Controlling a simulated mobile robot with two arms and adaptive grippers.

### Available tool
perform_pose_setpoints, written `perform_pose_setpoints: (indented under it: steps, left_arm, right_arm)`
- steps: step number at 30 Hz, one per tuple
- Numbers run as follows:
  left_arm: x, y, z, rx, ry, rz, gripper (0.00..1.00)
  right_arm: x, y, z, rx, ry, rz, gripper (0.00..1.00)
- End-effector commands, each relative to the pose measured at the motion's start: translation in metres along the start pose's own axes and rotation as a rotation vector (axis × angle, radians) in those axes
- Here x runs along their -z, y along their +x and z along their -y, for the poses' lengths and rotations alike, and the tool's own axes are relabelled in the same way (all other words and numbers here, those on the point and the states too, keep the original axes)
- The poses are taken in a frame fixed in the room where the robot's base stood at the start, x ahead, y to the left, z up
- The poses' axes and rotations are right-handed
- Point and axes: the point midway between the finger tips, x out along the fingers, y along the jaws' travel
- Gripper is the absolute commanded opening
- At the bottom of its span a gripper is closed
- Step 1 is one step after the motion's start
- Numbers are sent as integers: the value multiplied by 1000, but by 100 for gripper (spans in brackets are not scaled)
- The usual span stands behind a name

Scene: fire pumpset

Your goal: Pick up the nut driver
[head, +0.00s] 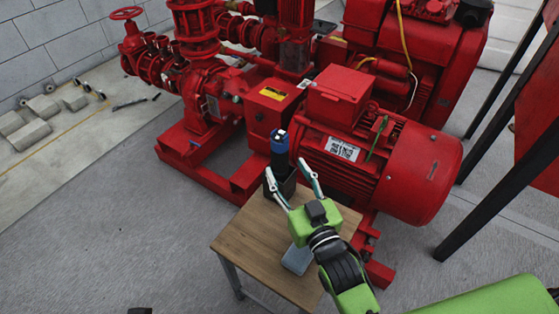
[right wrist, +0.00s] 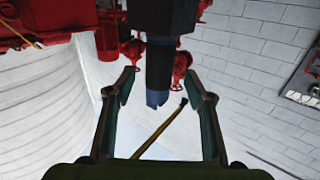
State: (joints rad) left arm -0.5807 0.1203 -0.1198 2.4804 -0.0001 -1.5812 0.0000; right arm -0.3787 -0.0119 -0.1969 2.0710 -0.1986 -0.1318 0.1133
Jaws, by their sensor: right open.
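The nut driver (head: 280,146) has a dark blue handle and stands upright in a black holder (head: 287,186) on the small wooden table. Its lower part is hidden in the holder. In the right wrist view, the nut driver (right wrist: 159,68) and the black holder (right wrist: 164,16) appear upside down. My right gripper (head: 286,167) is open and empty. Its fingers point at the nut driver, and in the right wrist view (right wrist: 158,84) the handle lies between the two fingertips, with gaps on both sides. I cannot tell how deep it is between them. My left gripper is not in view.
The wooden table (head: 240,238) has a grey-blue block (head: 297,259) on it, partly under my right gripper. A red motor (head: 405,165) and pump set stand close behind the table. Dark posts with a red panel stand at the right.

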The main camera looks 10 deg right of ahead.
Motion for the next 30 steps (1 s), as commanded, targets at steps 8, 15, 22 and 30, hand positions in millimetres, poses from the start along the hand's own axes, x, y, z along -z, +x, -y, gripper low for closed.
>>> perform_pose_setpoints:
  steps: [8, 15, 22, 30]
  left_arm:
    - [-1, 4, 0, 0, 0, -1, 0]
    - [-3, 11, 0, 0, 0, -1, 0]
    - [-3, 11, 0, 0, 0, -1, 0]
    - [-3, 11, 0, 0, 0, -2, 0]
  right_arm:
    - [3, 20, 0, 1, 0, -3, 49]
    - [7, 52, -1, 1, 1, -3, 49]
    - [7, 60, -1, 1, 1, -1, 49]
    - [7, 59, -1, 1, 1, -1, 10]
